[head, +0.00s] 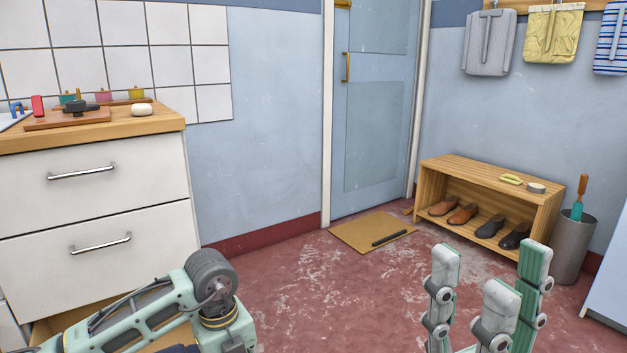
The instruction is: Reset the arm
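My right gripper (490,290) shows at the bottom right of the head view. Its pale green and grey fingers point up and stand apart, with nothing between them. It appears in front of the red floor and the shoe bench, touching neither. My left arm (150,315) comes in at the bottom left, with a dark round joint at its bend. My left gripper is outside the picture. No rotary ironer can be made out in this view.
A white drawer cabinet (95,215) with a wooden top stands at the left. A blue door (375,110) is at the back, with a tan mat (362,229) before it. A wooden shoe bench (548,205) and grey bin (572,245) stand at the right. The middle floor is clear.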

